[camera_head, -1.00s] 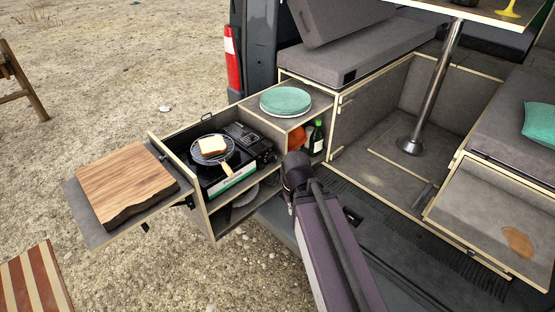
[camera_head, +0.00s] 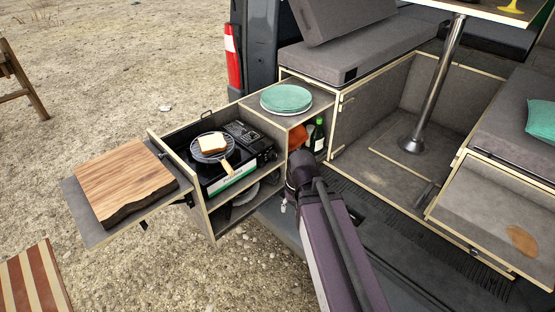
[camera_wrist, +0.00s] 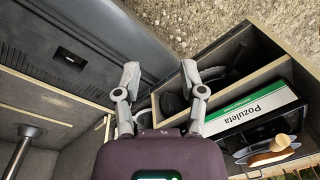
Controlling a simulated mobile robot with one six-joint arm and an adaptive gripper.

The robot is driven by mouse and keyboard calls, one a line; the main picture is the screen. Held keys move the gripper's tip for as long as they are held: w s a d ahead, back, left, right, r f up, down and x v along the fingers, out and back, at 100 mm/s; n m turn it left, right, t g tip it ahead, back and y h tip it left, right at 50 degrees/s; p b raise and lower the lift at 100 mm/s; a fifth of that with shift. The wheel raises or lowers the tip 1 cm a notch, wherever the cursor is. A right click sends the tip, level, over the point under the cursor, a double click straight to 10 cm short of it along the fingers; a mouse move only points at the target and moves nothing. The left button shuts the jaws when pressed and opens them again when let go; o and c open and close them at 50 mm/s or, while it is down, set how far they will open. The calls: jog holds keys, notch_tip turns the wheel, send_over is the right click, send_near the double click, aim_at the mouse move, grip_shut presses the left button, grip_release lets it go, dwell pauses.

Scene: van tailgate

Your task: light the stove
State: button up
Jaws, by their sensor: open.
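The camping stove (camera_head: 222,165) sits in the pulled-out kitchen drawer, black with a green and white front strip. A round grill rack (camera_head: 213,152) with a wooden handle lies on its burner, and a slice of bread (camera_head: 213,144) rests on the rack. In the wrist view the stove's labelled front (camera_wrist: 255,107) is at the right, with the wooden handle (camera_wrist: 281,142) below it. My gripper (camera_wrist: 160,75) is open and empty, left of the stove and apart from it, by the drawer's lower shelf. The stove's knob cannot be made out.
A wooden board (camera_head: 125,183) lies on the fold-out shelf at the left. Teal plates (camera_head: 286,98) are stacked on the cabinet top. A green bottle (camera_head: 317,136) stands in the niche below. The table leg (camera_head: 432,90) stands inside the van.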

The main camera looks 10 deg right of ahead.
jog(key=w+a+f+m+t+y+b, duration=0.2)
jog(key=w+f+m+t+y+b, duration=0.1)
jog(key=w+f+m+y+b, duration=0.3)
jog(key=m+t+y+b, duration=0.3)
jog(key=m+t+b, duration=0.9)
jog(key=m+b, duration=0.75)
send_near(276, 155)
jog(key=shift+s+d+r+m+p, duration=0.1)
jog(key=shift+s+d+m+p, duration=0.55)
jog(key=shift+s, duration=0.3)
jog(key=shift+s+d+m+p, duration=0.5)
jog(key=shift+s+d+m, duration=0.1)
jog(key=shift+s+d, duration=0.25)
jog(key=x, duration=1.3)
jog(key=shift+w+a, duration=0.25)
jog(key=shift+a, duration=0.15)
